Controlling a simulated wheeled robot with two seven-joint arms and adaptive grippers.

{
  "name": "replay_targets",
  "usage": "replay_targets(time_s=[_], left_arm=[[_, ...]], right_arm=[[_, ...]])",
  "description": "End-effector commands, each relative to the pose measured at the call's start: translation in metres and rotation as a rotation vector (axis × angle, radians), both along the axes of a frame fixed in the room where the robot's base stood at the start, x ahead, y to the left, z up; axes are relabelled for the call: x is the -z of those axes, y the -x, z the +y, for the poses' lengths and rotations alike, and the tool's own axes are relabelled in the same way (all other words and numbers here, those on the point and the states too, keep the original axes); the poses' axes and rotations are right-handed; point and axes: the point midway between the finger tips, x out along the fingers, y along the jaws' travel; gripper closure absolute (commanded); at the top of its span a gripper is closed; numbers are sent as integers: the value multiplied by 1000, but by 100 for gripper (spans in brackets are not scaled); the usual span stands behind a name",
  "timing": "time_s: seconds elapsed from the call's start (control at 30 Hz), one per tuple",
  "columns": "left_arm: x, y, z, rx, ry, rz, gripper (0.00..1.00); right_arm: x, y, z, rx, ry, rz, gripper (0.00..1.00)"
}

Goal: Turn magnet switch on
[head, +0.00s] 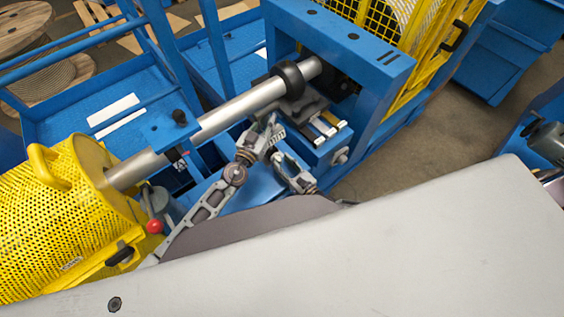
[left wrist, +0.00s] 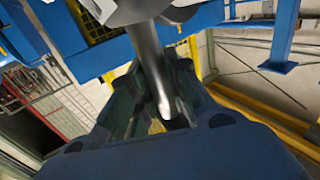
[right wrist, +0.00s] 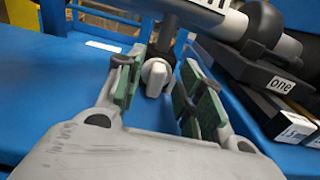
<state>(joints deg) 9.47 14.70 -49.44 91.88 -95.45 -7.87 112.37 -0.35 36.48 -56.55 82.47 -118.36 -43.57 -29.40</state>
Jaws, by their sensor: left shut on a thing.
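A grey knob (right wrist: 156,74) with a pale pointer-like front stands between the fingertips of my right gripper (right wrist: 158,92) in the right wrist view. It looks like a rotary switch, but I see no marking that names it the magnet switch. The right gripper is open, its green pads apart on both sides of the knob. My left gripper (left wrist: 158,105) is shut on a shiny metal bar (left wrist: 155,75) in the left wrist view. In the head view the left gripper (head: 266,132) is below the roller, and the right gripper (head: 288,160) is just beneath it.
A long metal roller (head: 245,107) with a black collar (head: 289,78) runs above the grippers. A blue machine frame (head: 372,82) stands behind. A yellow perforated guard (head: 50,215) is at left, near a red-knobbed lever (head: 154,227).

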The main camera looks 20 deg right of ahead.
Motion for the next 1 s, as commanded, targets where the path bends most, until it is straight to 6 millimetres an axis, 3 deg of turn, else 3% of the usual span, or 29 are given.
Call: replay_targets(time_s=[0.17,0.5,0.8,1.0], left_arm=[[1,0,0,0,-1,2,100],[1,0,0,0,-1,2,100],[1,0,0,0,-1,2,100],[1,0,0,0,-1,2,100]], right_arm=[[0,-10,4,0,0,0,62],[0,-12,5,0,0,1,62],[0,-12,5,0,0,1,98],[0,-12,5,0,-5,2,100]])
